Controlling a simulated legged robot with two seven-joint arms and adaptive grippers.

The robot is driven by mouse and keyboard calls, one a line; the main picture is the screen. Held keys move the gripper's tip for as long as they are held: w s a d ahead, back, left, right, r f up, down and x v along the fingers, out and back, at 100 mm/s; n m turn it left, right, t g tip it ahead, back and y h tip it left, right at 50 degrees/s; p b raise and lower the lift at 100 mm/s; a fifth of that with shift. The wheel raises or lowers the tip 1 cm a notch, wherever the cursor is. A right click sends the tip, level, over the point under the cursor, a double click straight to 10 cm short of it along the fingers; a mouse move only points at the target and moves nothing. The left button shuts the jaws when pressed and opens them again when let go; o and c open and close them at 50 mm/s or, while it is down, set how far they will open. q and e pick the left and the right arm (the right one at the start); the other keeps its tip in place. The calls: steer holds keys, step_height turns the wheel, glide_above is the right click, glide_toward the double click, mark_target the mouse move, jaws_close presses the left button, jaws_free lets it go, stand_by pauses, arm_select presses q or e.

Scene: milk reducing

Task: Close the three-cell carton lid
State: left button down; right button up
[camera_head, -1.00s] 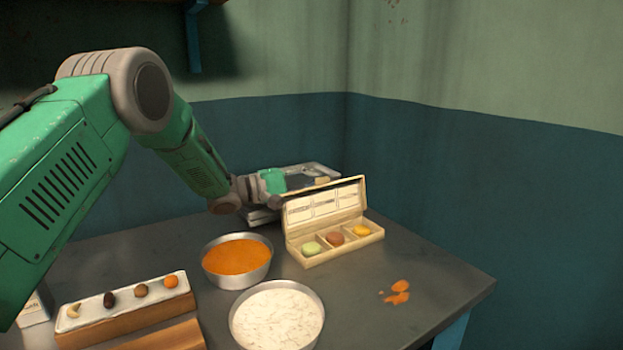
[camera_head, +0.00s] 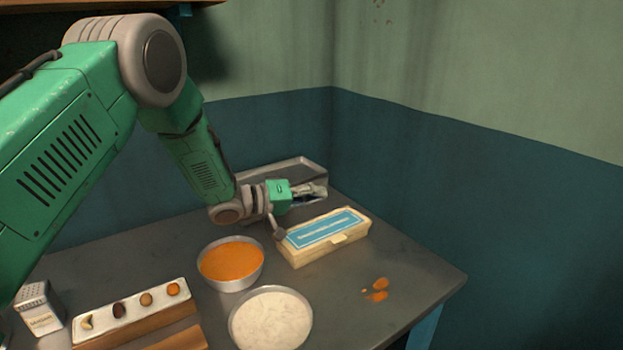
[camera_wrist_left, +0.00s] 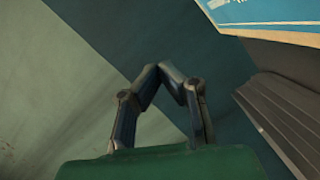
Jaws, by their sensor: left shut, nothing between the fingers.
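The three-cell carton (camera_head: 303,257) stands on the dark table, right of the orange bowl. Its lid (camera_head: 326,228), with a blue label, lies down over the cells, so the contents are hidden. My left gripper (camera_head: 318,190) is just behind the carton, above its back edge, shut and empty. In the left wrist view the gripper fingers (camera_wrist_left: 172,72) meet at their tips with nothing between them. A blue-labelled corner of the lid (camera_wrist_left: 270,12) shows at the upper right there. My right gripper is not in view.
A metal tray (camera_head: 262,173) lies behind the carton. A bowl of orange food (camera_head: 231,262) and a bowl of white food (camera_head: 270,320) stand left and in front. A wooden board with small items (camera_head: 135,308) and a grater (camera_head: 40,308) are at left. Orange spills (camera_head: 377,290) mark the right side.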

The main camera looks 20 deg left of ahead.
mark_target(334, 241)
arm_select(q)
steer(key=d+m, duration=0.1)
steer(key=s+f+m, duration=0.1)
steer(key=d+m+y, duration=0.1)
steer(key=shift+s+d+f+p, duration=0.3)
steer(key=shift+d+f, duration=0.05)
steer(key=shift+s+d+f+m+y, duration=0.3)
steer(key=shift+d+f+m, duration=0.1)
steer(key=shift+f+m, duration=0.15)
steer(key=shift+s+d+f+m+y, duration=0.15)
steer(key=shift+d+f+m+y, duration=0.2)
steer(key=shift+m, duration=0.3)
steer(key=shift+s+d+f+m+y+b, duration=0.2)
steer(key=shift+d+f+m+b, duration=0.15)
steer(key=shift+f+m, duration=0.2)
steer(key=shift+s+d+f+m+y+b, duration=0.1)
steer(key=shift+d+f+m+y+b, duration=0.15)
steer(key=shift+f+m, duration=0.25)
steer(key=shift+s+f, duration=0.1)
steer(key=shift+f, duration=0.4)
steer(key=shift+d, duration=0.1)
steer(key=shift+r, duration=0.25)
step_height(334, 241, up, 9)
